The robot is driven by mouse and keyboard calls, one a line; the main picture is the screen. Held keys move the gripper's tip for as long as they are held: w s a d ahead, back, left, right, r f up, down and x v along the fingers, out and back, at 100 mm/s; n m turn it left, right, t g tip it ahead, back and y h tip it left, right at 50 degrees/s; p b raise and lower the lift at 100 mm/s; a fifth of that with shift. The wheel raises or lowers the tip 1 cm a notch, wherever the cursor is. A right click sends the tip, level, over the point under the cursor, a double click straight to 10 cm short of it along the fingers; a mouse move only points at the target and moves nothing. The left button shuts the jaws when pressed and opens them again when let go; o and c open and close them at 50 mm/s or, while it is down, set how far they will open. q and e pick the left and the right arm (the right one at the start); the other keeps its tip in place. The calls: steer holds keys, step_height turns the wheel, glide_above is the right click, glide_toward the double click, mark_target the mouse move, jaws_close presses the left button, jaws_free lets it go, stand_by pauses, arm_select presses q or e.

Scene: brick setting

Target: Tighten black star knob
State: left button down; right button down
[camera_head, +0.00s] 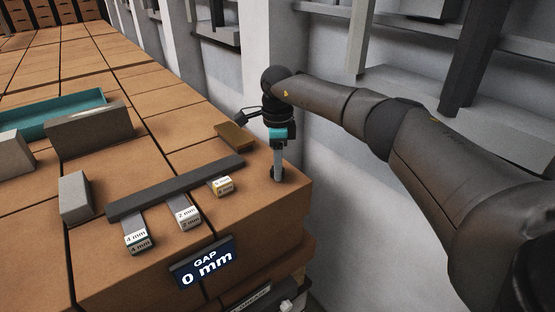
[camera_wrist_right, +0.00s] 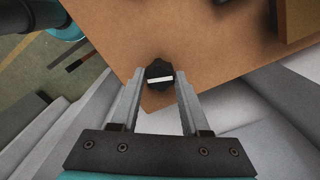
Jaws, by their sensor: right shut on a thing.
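The black star knob (camera_wrist_right: 160,72) sits on the brown block surface near its corner, with a white bar mark across its top. My right gripper (camera_wrist_right: 161,78) is shut on the knob, one finger on each side of it. In the head view the right gripper (camera_head: 278,174) points straight down at the right front corner of the brown top, and the dark knob is mostly hidden by the fingers. My left gripper is not in view.
A dark bar (camera_head: 175,188) lies left of the gripper, with several labelled tabs, among them 4 mm (camera_head: 136,240) and 2 mm (camera_head: 187,217). A blue sign (camera_head: 205,262) reads GAP 0 mm. A brown-gold block (camera_head: 235,136) lies behind. Grey blocks (camera_head: 74,197) and a teal channel (camera_head: 50,118) stand left.

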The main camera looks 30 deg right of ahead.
steer(key=m+p, duration=0.3)
steer(key=m, duration=0.4)
steer(key=shift+r, duration=0.15)
steer(key=m+p, duration=0.2)
steer(key=m, duration=0.4)
steer(key=shift+p, duration=0.3)
steer(key=shift+m, duration=0.4)
steer(key=shift+c, duration=1.9)
jaws_free()
step_height(320, 180, up, 15)
steer(key=b, duration=0.1)
